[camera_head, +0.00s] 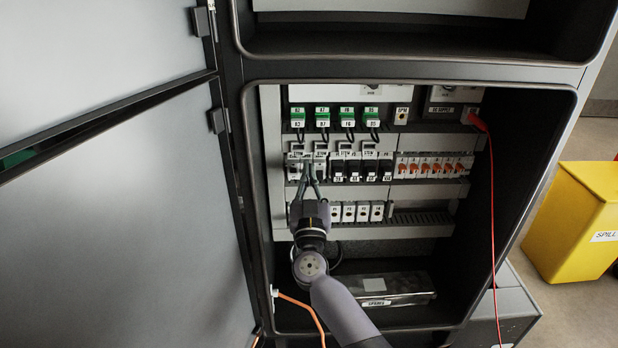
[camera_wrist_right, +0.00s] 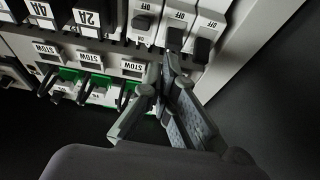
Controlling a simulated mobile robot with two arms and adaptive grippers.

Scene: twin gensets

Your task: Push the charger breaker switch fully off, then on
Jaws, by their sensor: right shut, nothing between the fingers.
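A row of white breakers with switches (camera_head: 320,167) sits at the left of the middle rail in the open cabinet. In the right wrist view, which is upside down, "OFF" labels show beside a left breaker switch (camera_wrist_right: 143,23), a middle black switch (camera_wrist_right: 174,38) and a right black switch (camera_wrist_right: 202,49). I cannot read which one is the charger breaker. My right gripper (camera_head: 305,170) is shut and empty, its tips at these breakers. In the wrist view the right fingertips (camera_wrist_right: 168,68) are close to the middle switch; contact is unclear. My left gripper is out of view.
Green plugs (camera_head: 347,116) with black leads hang above the breakers, over "STOW" holders. Black fuse holders (camera_head: 370,170) and orange-switched breakers (camera_head: 435,167) lie to the right. A red cable (camera_head: 491,200) hangs at the cabinet's right. The open door (camera_head: 110,200) bounds the left.

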